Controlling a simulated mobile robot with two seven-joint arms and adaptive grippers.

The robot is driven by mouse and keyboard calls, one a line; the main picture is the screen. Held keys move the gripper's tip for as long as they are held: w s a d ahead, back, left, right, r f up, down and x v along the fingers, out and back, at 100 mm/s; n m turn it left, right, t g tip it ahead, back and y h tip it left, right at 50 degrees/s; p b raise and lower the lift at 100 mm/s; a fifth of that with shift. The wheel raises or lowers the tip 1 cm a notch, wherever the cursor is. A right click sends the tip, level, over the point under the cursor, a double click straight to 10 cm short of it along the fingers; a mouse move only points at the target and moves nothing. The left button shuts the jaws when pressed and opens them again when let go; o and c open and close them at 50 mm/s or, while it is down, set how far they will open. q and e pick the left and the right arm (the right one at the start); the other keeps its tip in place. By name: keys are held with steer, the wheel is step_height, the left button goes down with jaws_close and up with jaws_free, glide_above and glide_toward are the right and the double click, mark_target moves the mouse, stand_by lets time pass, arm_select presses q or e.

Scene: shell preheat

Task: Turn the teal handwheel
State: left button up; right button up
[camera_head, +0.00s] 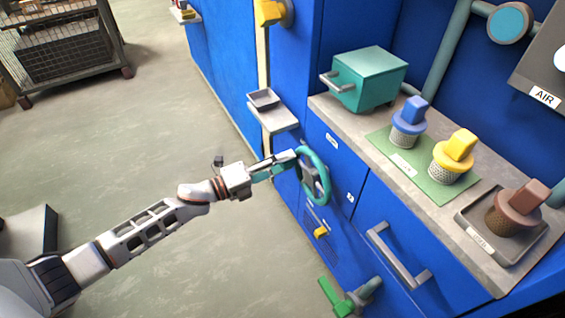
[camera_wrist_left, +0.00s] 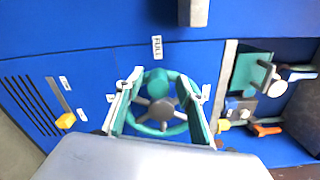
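The teal handwheel (camera_head: 323,172) is mounted on the blue cabinet front, below the worktop edge. In the left wrist view, its teal ring (camera_wrist_left: 152,131) surrounds a grey hub with spokes. My left gripper (camera_head: 291,163) is at the wheel's left side in the head view, its fingers pointing at the wheel. In the left wrist view, the two teal-padded fingers (camera_wrist_left: 163,92) are spread apart, with the wheel showing between them. The gripper is open; I cannot tell whether a finger touches the rim. My right gripper is not in view.
A grey drawer handle (camera_head: 398,257), a green lever (camera_head: 340,298) and a small yellow knob (camera_head: 321,232) stick out near the wheel. A small grey shelf (camera_head: 276,118) juts out above left. A teal box (camera_head: 368,79) and colored plugs stand on the worktop.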

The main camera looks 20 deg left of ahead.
arm_select(q)
steer(key=v, duration=1.2)
stand_by(0.4)
